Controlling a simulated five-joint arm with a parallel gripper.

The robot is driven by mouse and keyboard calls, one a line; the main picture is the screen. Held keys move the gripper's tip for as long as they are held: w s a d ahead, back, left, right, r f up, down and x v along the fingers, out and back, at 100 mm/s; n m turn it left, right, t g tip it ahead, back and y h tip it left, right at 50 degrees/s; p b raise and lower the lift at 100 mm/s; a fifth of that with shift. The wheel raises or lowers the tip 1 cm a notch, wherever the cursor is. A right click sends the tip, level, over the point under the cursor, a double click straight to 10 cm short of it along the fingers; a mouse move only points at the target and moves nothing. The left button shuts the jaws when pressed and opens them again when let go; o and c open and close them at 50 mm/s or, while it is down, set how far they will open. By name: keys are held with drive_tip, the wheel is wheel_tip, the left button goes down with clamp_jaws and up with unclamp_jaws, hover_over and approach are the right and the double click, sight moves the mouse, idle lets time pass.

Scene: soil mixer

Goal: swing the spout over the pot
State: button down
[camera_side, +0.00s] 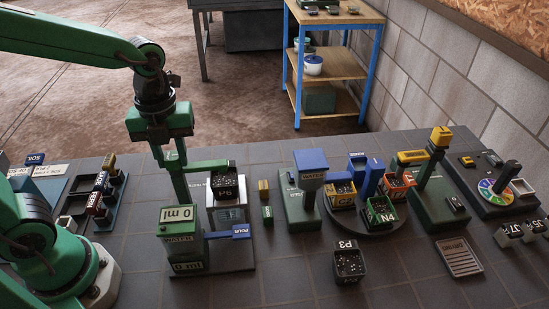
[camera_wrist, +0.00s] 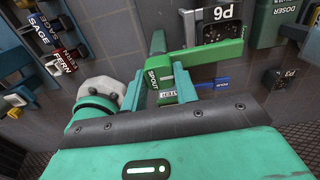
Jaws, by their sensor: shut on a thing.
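My gripper (camera_side: 172,153) is shut on the green spout's block, marked SPOUT (camera_wrist: 154,79), above the green water tank (camera_side: 181,245), which reads 0 ml. The green spout arm (camera_side: 203,166) reaches right from the post; it also shows in the wrist view (camera_wrist: 207,55). The dark pot P6 (camera_side: 226,188) stands on a stand right of the tank. In the wrist view pot P6 (camera_wrist: 222,30) lies along the arm's far side, near its end. I cannot tell whether the outlet is over the pot's mouth.
A blue POUR lever (camera_side: 240,231) projects beside the tank. Another pot, P3 (camera_side: 349,264), stands at the front of the table. Labelled blocks (camera_side: 98,190) stand at left. The front middle table is mostly clear.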

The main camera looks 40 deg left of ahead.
drive_tip(key=shift+r, duration=0.1)
idle(0.4)
drive_tip(key=c, duration=1.1)
unclamp_jaws()
drive_tip(key=shift+r, duration=3.9)
